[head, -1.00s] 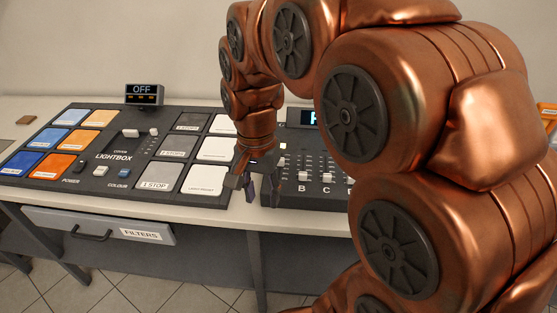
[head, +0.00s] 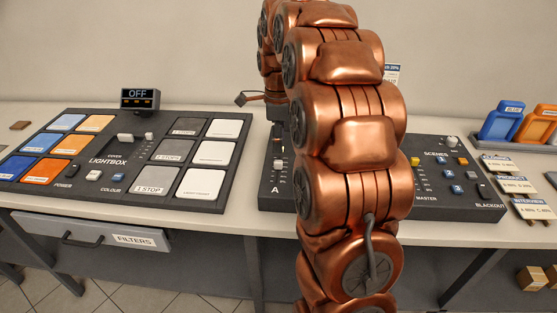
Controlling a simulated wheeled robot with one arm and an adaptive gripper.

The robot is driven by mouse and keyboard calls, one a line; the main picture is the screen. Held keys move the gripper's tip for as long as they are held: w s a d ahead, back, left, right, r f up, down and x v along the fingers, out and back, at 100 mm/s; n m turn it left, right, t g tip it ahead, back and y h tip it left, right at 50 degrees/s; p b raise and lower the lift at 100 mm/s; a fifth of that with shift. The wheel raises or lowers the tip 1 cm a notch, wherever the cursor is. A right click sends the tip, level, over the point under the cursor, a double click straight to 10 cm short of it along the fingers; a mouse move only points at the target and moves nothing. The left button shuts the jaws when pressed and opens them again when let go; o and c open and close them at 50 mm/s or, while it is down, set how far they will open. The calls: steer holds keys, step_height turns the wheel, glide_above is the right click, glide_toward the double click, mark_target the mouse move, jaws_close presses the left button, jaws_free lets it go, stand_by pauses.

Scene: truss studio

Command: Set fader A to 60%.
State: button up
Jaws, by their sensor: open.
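The dark fader desk (head: 276,203) stands right of the lightbox, and my arm hides its middle. Fader A's pale cap (head: 277,163) shows just above the letter A, at the desk's left end. My gripper (head: 257,99) is above and behind that end of the desk, with one dark finger out to the left. It is open, and I see nothing in it. The rest of it is partly hidden by my arm. Faders B and C are hidden behind my arm.
The lightbox (head: 161,139) with coloured tiles lies at left, with an OFF display (head: 140,98) behind it. Scene buttons are on the desk's right part. Blue and orange panels (head: 503,122) and several labelled cards (head: 514,184) lie far right. A filters drawer (head: 125,238) is below.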

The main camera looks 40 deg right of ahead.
mark_target(278, 161)
steer(key=shift+a+f+p, duration=0.1)
steer(key=shift+f+p, duration=0.6)
steer(key=shift+f, duration=2.7)
jaws_close()
